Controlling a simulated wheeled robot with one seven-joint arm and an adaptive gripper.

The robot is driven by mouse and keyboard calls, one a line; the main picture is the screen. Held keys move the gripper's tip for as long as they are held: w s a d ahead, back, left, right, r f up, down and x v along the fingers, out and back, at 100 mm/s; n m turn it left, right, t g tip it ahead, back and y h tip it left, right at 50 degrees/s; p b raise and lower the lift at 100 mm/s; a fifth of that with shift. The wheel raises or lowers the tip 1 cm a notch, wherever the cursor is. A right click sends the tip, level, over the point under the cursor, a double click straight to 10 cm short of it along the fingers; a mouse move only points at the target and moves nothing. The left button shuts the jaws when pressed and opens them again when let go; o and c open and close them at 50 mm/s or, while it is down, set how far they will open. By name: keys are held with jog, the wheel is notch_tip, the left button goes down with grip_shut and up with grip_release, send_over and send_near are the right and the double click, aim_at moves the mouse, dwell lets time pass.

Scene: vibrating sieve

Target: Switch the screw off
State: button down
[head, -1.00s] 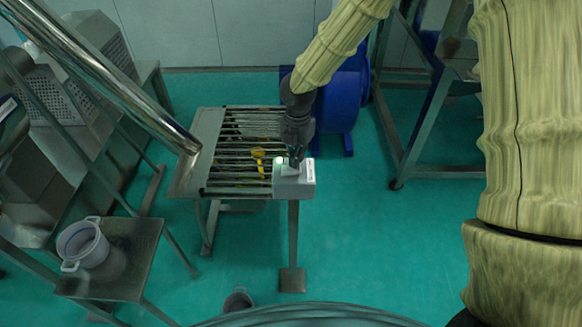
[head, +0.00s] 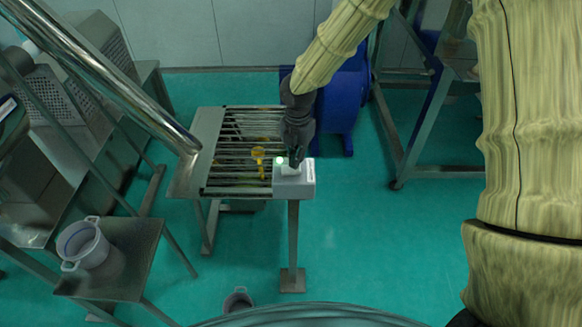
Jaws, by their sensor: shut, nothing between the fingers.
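A light grey control box (head: 305,186) sits at the right front corner of the slatted metal table. A small pale green light (head: 281,160) shows at its upper left. My gripper (head: 294,163) is shut and empty, pointing down at the top of the box. It hides part of the box's top, so I cannot tell which control it is over or whether it touches. The screw itself cannot be made out for certain; a shiny metal tube (head: 120,85) slopes down from the upper left to the table.
A yellow tool (head: 258,160) lies on the slatted table (head: 186,180), left of the box. A grey pot (head: 82,243) stands on a side stand at left. A blue drum (head: 345,95) is behind my arm.

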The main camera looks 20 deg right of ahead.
jog(key=shift+f+b, duration=0.4)
jog(key=shift+f, duration=0.75)
dwell(0.9)
jog(key=shift+s, duration=0.1)
jog(key=shift+r+p, duration=3.25)
jog(key=shift+r, duration=0.3)
jog(key=shift+f, duration=0.1)
